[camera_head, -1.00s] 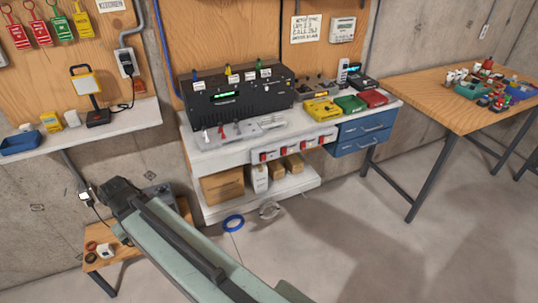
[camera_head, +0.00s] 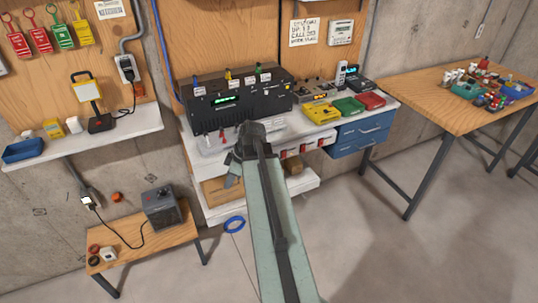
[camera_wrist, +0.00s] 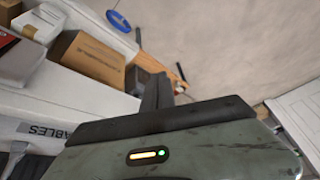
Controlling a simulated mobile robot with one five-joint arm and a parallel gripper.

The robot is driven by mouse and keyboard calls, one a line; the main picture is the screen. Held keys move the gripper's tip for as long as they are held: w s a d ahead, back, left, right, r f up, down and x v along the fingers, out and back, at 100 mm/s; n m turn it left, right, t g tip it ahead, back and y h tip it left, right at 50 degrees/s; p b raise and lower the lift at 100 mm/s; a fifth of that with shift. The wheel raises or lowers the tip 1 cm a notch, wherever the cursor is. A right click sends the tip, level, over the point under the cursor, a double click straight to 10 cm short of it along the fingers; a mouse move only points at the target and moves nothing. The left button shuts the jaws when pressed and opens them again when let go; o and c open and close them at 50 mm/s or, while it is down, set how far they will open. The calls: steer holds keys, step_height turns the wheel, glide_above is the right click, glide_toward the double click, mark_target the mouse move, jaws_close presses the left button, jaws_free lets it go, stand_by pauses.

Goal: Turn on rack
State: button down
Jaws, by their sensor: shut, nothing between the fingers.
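The black rack unit (camera_head: 205,108) stands on the white bench against the wooden panel. It has a lit green display, and coloured cables with white tags rise from its top. My gripper (camera_wrist: 157,88) is shut and empty, pointing up in the wrist view over the lower shelf area. In the head view my arm's end is in front of the bench, covering part of the unit's lower edge; the fingertips are not clear there.
Yellow, green and red cases (camera_head: 345,106) sit on the bench's right, above blue drawers (camera_head: 358,135). A wooden table (camera_head: 432,98) stands at right. A low wooden stool (camera_head: 150,245) carries a grey box. A cardboard box (camera_wrist: 92,58) is close to my gripper. The right floor is clear.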

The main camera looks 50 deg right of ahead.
steer(key=s+d+r+n+t, duration=0.1)
steer(key=s+d+r, duration=0.1)
steer(key=d, duration=0.4)
steer(key=s+d+r+n+t+p, duration=0.1)
steer(key=s+d+r+n, duration=0.1)
steer(key=s+d, duration=0.3)
steer(key=s+d+r+n+t+h, duration=0.1)
steer(key=s+d, duration=0.3)
steer(key=d, duration=0.5)
steer(key=shift+d+r+n+t+p, duration=0.25)
steer(key=shift+r+n+t+p, duration=0.1)
steer(key=shift+r+n+t, duration=0.2)
steer(key=shift+f, duration=0.1)
steer(key=w+f+b, duration=0.7)
steer(key=w, duration=0.2)
steer(key=shift+w+a, duration=0.2)
steer(key=shift+w, duration=0.1)
